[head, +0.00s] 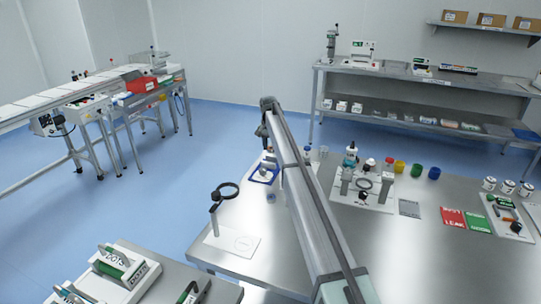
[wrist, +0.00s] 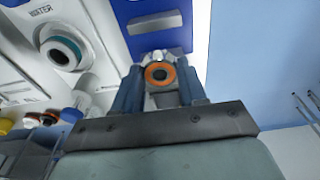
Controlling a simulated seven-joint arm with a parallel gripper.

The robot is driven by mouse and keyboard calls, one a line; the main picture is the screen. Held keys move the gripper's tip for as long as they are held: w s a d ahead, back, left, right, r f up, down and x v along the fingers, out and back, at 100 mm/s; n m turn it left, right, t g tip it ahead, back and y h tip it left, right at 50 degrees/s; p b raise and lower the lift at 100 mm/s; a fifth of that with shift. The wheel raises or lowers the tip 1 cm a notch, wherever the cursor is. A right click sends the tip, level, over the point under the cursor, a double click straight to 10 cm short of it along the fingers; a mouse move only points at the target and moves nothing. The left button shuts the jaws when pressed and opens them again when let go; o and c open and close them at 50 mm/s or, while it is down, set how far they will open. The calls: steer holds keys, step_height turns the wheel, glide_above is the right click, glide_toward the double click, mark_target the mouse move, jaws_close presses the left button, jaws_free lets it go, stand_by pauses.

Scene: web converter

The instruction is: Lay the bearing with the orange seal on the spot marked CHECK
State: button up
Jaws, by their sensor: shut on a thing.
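The bearing with the orange seal (wrist: 159,74) sits between the two fingers of my gripper (wrist: 160,88) in the wrist view. The fingers are shut on it, and its dark centre faces the camera. In the head view my arm hides most of the gripper, and I cannot make out the bearing there. A white card with a faint circle (head: 245,243) lies on the near left part of the steel table, apart from the gripper. Its lettering is too small to read, so I cannot tell whether it says CHECK.
A magnifier on a stand (head: 226,192) rises at the card's left edge. A blue tray (head: 263,178) lies behind the card, close to my arm. A white holder marked WATER (wrist: 40,14) is beside the gripper. Several cups and bottles stand right of my arm.

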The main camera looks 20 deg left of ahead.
steer(key=s+d, duration=0.8)
steer(key=d, duration=0.5)
steer(key=s+d+f+n, duration=0.1)
steer(key=s+d, duration=0.8)
steer(key=d, duration=0.4)
steer(key=s+d+n, duration=0.1)
steer(key=s+d, duration=0.8)
steer(key=d, duration=0.5)
steer(key=shift+s+f, duration=0.1)
steer(key=shift+f, duration=0.1)
steer(key=s+d, duration=0.2)
steer(key=s, duration=0.1)
steer(key=s+d, duration=0.2)
steer(key=shift+s+f, duration=0.25)
steer(key=s, duration=0.1)
steer(key=s+a, duration=0.1)
steer(key=shift+s, duration=0.3)
steer(key=s+a+r+n, duration=0.1)
steer(key=s+a+n, duration=0.15)
steer(key=a, duration=0.75)
steer(key=s+a+r+n, duration=0.1)
steer(key=s+a+r, duration=0.15)
steer(key=a, duration=0.75)
steer(key=m, duration=0.1)
glide_above(244, 244)
steer(key=shift+y, duration=0.3)
steer(key=shift+s+f, duration=0.15)
steer(key=shift+f, duration=4.05)
steer(key=shift+f, duration=0.15)
